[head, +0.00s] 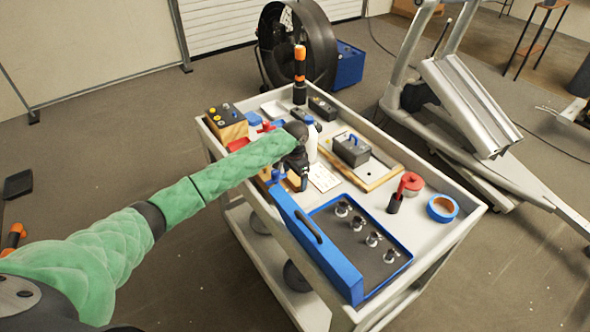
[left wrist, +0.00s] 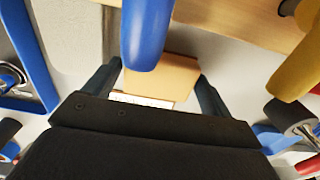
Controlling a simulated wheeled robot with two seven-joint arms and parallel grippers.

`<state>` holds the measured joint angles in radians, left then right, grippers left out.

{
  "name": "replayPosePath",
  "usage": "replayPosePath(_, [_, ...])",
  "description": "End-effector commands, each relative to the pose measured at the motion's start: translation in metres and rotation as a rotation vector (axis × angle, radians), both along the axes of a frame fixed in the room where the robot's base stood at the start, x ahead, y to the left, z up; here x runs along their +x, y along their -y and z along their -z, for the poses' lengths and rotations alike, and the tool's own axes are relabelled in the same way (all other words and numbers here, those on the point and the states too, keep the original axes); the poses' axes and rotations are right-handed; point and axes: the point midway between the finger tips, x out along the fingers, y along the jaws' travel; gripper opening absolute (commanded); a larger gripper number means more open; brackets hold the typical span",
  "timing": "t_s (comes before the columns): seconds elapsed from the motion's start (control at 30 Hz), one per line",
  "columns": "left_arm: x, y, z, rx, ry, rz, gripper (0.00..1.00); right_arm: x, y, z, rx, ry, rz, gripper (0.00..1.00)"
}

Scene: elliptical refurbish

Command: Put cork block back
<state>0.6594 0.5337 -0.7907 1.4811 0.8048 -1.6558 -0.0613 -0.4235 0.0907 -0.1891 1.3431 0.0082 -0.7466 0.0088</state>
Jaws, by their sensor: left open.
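A light tan block (left wrist: 165,77), which looks like the cork block, shows in the left wrist view with a white labelled strip along its near edge. My left gripper (left wrist: 158,84) is open, with one dark finger on either side of that block; I cannot tell whether they touch it. A blue rounded handle hangs over part of the block in that view. In the head view my left gripper (head: 302,178) is over the left side of the cart, and the block cannot be made out clearly. My right gripper is not in view.
In the left wrist view, a blue handle (left wrist: 147,35) and a yellow handle (left wrist: 297,62) crowd the gripper.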

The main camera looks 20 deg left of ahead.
Motion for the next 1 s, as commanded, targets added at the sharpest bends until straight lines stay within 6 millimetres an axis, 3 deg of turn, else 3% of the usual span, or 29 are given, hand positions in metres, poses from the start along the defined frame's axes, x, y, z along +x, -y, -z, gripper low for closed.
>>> replayPosePath(0.07, [0.001, 0.0, -0.005, 0.0, 0.001, 0.0, 0.84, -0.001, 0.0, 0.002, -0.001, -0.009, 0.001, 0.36])
replayPosePath(0.63, [0.001, 0.0, -0.097, -0.001, 0.003, 0.001, 0.84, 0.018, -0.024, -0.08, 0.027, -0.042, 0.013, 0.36])
replayPosePath(1.0, [0.001, 0.0, -0.119, 0.0, 0.0, 0.0, 0.84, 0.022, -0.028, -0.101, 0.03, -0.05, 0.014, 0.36])
